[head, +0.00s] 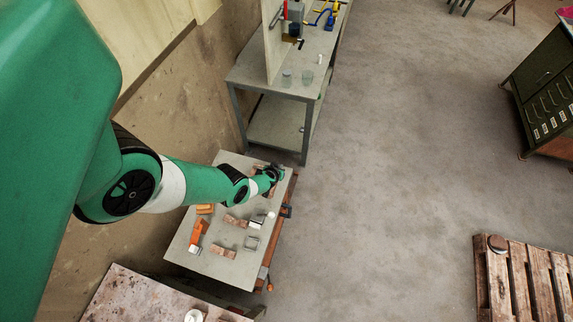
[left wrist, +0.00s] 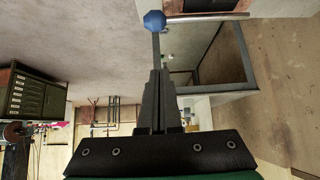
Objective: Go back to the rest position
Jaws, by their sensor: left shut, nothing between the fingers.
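My green left arm reaches in from the left in the head view. Its left gripper (head: 279,173) is over the far right part of the small grey-topped table (head: 225,262). In the left wrist view the left gripper (left wrist: 157,62) shows with its dark fingers together and nothing visible between them. A blue knob (left wrist: 154,20) with a metal rod shows just past the fingertips; I cannot tell whether it touches them. My right gripper is in neither view.
Orange parts (head: 196,236), brown blocks (head: 225,248) and a small metal frame (head: 252,243) lie on the table. A workbench (head: 262,78) stands behind it against the wall. A wooden pallet (head: 520,285) and a green cabinet (head: 550,85) are at right. The middle floor is clear.

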